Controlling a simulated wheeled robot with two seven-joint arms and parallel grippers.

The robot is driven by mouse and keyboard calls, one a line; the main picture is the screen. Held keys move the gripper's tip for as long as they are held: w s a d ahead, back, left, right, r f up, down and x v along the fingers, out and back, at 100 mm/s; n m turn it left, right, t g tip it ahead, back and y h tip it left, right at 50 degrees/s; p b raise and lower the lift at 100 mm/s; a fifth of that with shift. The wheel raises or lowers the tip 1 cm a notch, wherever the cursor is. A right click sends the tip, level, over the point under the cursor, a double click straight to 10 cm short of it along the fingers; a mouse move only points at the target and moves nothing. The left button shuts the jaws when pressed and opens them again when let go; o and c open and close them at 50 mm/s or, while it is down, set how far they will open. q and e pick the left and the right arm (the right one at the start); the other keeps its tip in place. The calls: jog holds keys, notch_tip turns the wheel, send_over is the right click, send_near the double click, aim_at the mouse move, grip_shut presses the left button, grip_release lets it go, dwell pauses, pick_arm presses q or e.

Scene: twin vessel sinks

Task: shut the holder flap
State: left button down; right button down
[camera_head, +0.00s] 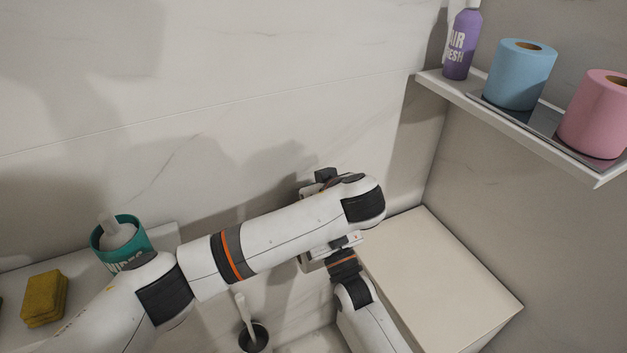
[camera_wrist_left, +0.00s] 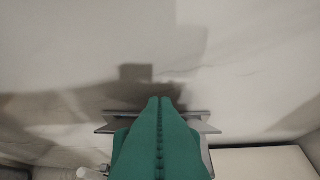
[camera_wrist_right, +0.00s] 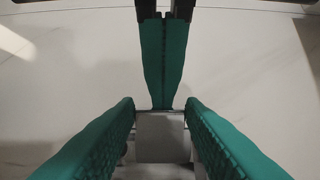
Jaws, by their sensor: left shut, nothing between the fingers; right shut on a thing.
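The grey metal holder (camera_wrist_left: 205,127) is on the wall in the left wrist view, mostly hidden behind my left gripper (camera_wrist_left: 158,100). The left gripper's green fingers are pressed together and empty. In the right wrist view, its fingertips come down from the top to the upper edge of a grey panel (camera_wrist_right: 163,138) of the holder. My right gripper (camera_wrist_right: 163,112) is shut on the holder there, with its green fingers on either side of the panel. I cannot tell how far the flap is open. In the head view, my left arm covers most of the holder.
A pale box-like block (camera_head: 430,275) stands at the right. Above it, a shelf (camera_head: 450,92) bears a purple bottle (camera_head: 461,45), a blue roll (camera_head: 519,78) and a pink roll (camera_head: 590,118). A teal canister (camera_head: 135,240), yellow sponge (camera_head: 44,300) and brush pot (camera_head: 254,340) are at left.

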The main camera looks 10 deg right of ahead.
jog(key=shift+f, duration=0.35)
pick_arm(q)
jog(key=shift+s+d+f+t, duration=0.3)
jog(key=shift+s+f+t, duration=0.1)
jog(key=shift+s+f, duration=0.3)
pick_arm(e)
jog(key=shift+r, duration=0.15)
pick_arm(q)
jog(key=shift+s, duration=0.1)
pick_arm(e)
jog(key=shift+r, duration=0.1)
jog(key=c, duration=1.3)
grip_release()
jog(key=o, duration=0.4)
jog(key=shift+w+a, duration=0.1)
jog(key=shift+w, duration=0.1)
pick_arm(q)
jog(key=shift+w+a, duration=0.15)
jog(key=shift+w, duration=0.15)
jog(key=shift+r, duration=0.1)
pick_arm(e)
jog(key=shift+s, duration=0.15)
